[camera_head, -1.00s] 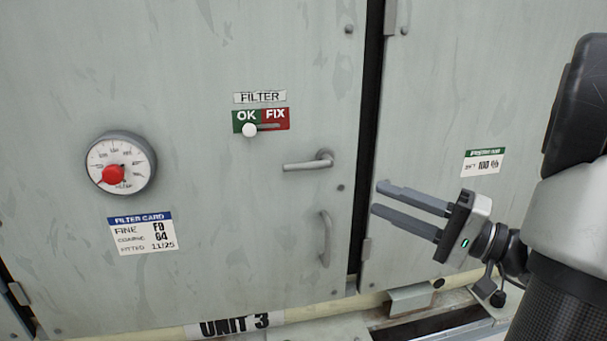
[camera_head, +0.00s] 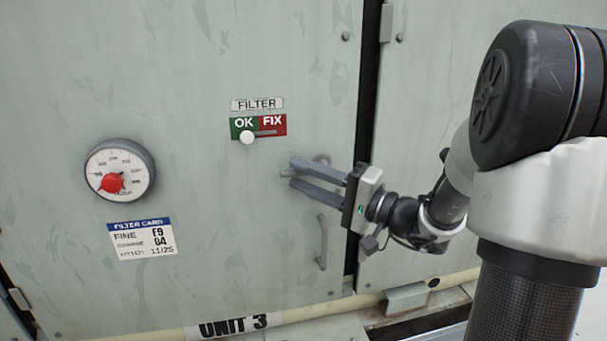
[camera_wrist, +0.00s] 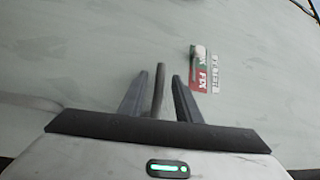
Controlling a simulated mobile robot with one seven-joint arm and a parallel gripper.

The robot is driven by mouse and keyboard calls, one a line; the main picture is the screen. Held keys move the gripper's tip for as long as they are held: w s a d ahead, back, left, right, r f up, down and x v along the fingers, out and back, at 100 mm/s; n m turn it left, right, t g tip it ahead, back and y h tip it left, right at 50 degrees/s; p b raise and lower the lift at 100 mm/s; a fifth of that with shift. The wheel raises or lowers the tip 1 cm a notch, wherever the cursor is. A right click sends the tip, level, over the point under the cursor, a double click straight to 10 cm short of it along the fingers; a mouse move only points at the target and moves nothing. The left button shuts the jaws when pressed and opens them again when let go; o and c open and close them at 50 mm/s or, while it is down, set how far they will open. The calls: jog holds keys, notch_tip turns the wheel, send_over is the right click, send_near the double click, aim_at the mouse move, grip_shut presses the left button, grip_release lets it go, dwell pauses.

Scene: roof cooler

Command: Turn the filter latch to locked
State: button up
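The filter latch is a grey lever handle (camera_head: 322,158) on the cabinet door. In the head view my gripper covers most of it, and its pivot end shows above the fingers. My gripper (camera_head: 291,173) is at the latch, reaching in from the right. In the wrist view the lever (camera_wrist: 158,88) lies between the two fingers of my gripper (camera_wrist: 158,75), with a gap on each side. The fingers are open and not closed on it. The head view a second ago shows the lever horizontal, pointing left from its pivot.
Above the latch is a FILTER OK/FIX plate (camera_head: 272,124) with a white slider knob (camera_head: 247,138) at the OK side. A gauge (camera_head: 120,170) and a filter card (camera_head: 142,239) are at the left. A fixed pull handle (camera_head: 322,243) is just below the gripper.

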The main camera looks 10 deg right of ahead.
jog(key=shift+w+a, duration=0.15)
jog(key=shift+c, duration=0.3)
grip_shut()
